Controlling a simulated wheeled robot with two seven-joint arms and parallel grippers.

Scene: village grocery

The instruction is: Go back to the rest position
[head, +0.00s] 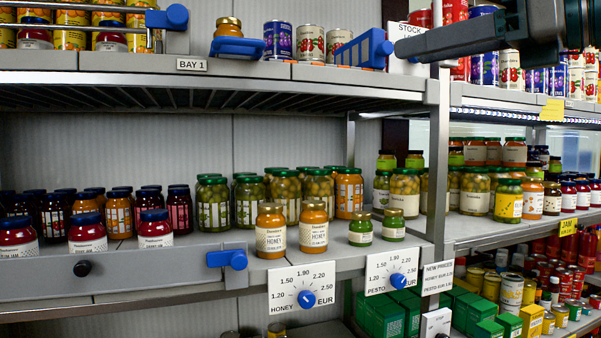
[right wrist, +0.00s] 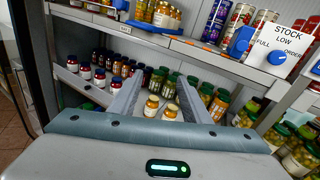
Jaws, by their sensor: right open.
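My right gripper (head: 400,48) reaches in from the upper right of the head view, its dark fingers pointing left in front of the upper shelf, seen nearly edge-on. In the right wrist view the right gripper (right wrist: 162,82) has its two grey fingers spread apart, with nothing held between them. Two honey jars (right wrist: 160,106) show beyond and between the fingers, apart from them. The same honey jars (head: 313,227) stand upright at the front of the middle shelf in the head view. My left gripper is in neither view.
Close to the right fingers are a blue shelf piece (head: 365,48) and the STOCK sign (head: 408,60). The upper shelf (head: 130,62) holds jars and cans. The middle shelf edge (head: 150,280) carries a honey price dial (head: 305,297) and a pesto dial (head: 396,280). Red-jam jars (head: 87,235) stand left.

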